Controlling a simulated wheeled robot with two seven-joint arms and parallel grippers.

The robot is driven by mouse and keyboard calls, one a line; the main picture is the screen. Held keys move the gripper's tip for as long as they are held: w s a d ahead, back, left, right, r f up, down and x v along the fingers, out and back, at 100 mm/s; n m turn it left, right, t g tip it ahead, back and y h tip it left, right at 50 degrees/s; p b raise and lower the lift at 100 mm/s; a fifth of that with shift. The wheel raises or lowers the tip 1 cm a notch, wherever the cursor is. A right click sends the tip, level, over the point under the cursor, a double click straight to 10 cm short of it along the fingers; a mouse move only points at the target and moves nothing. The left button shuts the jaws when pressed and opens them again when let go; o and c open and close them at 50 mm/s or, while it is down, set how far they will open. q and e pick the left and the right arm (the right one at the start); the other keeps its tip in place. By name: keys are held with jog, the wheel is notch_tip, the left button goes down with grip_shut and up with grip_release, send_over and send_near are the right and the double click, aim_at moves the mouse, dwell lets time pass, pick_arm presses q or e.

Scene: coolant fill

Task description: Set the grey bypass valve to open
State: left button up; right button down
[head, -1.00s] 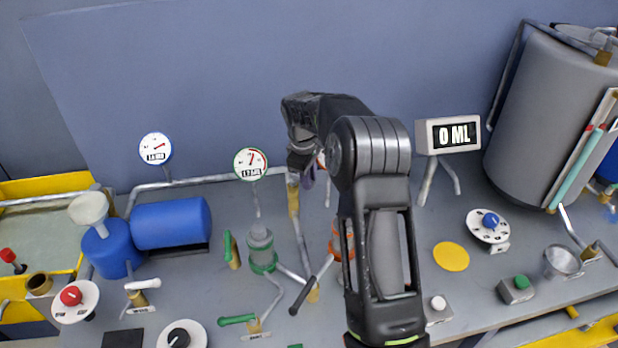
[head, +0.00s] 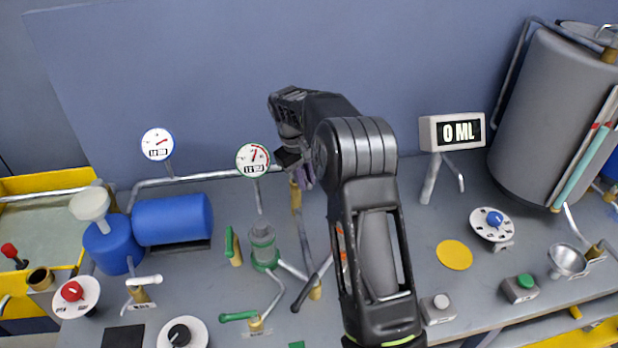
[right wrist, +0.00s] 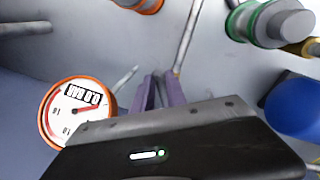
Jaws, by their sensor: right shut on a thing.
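My right gripper (head: 306,176) reaches to the back pipe, just right of the green-rimmed gauge (head: 252,160). Its purple fingers also show in the right wrist view (right wrist: 159,92), shut close together. They are at a brass valve body (head: 296,193), which I take to be the bypass valve; it also shows in the right wrist view (right wrist: 177,72). Its handle is mostly hidden by the fingers, so its exact angle cannot be told. A dark grey lever (head: 311,284) on another brass fitting stands nearer the front. My left gripper is not in view.
Left of my arm are a green-banded cylinder (head: 263,247) and a green-handled valve (head: 240,317). An orange-rimmed gauge (right wrist: 76,112) is close to the gripper in the right wrist view. A display (head: 452,131) reads 0 ML.

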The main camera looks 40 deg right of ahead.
jog(key=a+m, duration=0.1)
jog(key=m, duration=0.1)
jog(key=w+a+m+g, duration=0.1)
jog(key=m, duration=0.2)
jog(key=shift+a+r+p, duration=0.1)
jog(key=shift+a+p, duration=0.1)
jog(key=shift+p, duration=0.15)
jog(key=shift+m, duration=0.3)
jog(key=c, duration=1.6)
grip_release()
jog(key=shift+v, duration=3.7)
